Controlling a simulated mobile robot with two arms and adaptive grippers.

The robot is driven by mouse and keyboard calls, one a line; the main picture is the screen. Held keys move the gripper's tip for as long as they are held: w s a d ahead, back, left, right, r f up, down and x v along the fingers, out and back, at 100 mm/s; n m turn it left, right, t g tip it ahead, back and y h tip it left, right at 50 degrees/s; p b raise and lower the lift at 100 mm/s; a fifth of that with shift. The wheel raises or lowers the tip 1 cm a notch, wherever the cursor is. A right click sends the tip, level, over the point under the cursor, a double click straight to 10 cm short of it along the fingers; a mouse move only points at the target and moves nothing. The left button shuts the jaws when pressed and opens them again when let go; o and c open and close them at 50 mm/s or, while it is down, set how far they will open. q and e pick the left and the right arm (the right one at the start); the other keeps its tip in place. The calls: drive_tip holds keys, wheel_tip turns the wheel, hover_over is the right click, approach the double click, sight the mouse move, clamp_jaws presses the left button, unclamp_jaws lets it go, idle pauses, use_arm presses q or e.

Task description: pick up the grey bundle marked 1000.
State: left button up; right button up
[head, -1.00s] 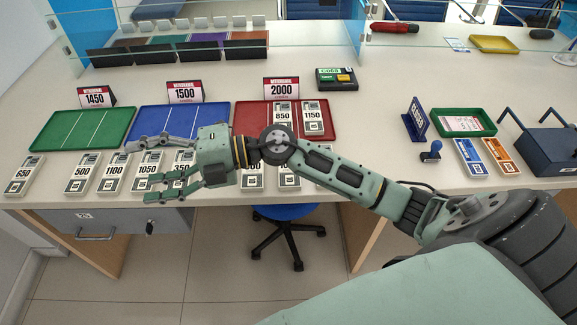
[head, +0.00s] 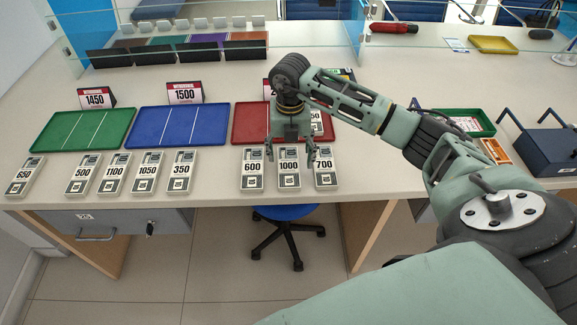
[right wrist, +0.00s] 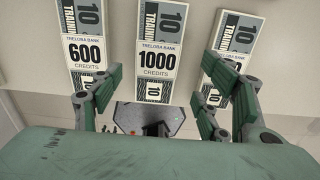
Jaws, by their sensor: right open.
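The grey bundle marked 1000 (head: 289,167) lies flat on the counter near its front edge, between the bundles marked 600 (head: 253,168) and 700 (head: 325,169). My right gripper (head: 290,153) is open above the far end of the 1000 bundle, pointing down, its fingers apart on either side. In the right wrist view the 1000 bundle (right wrist: 157,58) lies between the open fingers (right wrist: 161,72), and nothing is held. The 600 bundle (right wrist: 86,48) is by the left finger there; the right finger overlaps the 700 bundle (right wrist: 232,45). My left gripper is not seen.
More grey bundles, such as 350 (head: 181,171) and 1050 (head: 147,172), lie to the left. Behind are a green tray (head: 84,129), a blue tray (head: 176,125) and a red tray (head: 249,122), partly hidden by my arm. A blue stool (head: 287,212) stands below the front edge.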

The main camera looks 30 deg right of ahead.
sight(288, 165)
drive_tip(key=f, duration=0.3)
drive_tip(key=f+p, duration=0.1)
drive_tip(key=shift+w+f, duration=0.25)
drive_tip(key=shift+w, duration=0.1)
drive_tip(key=c, duration=1.3)
drive_tip(key=shift+r, duration=0.1)
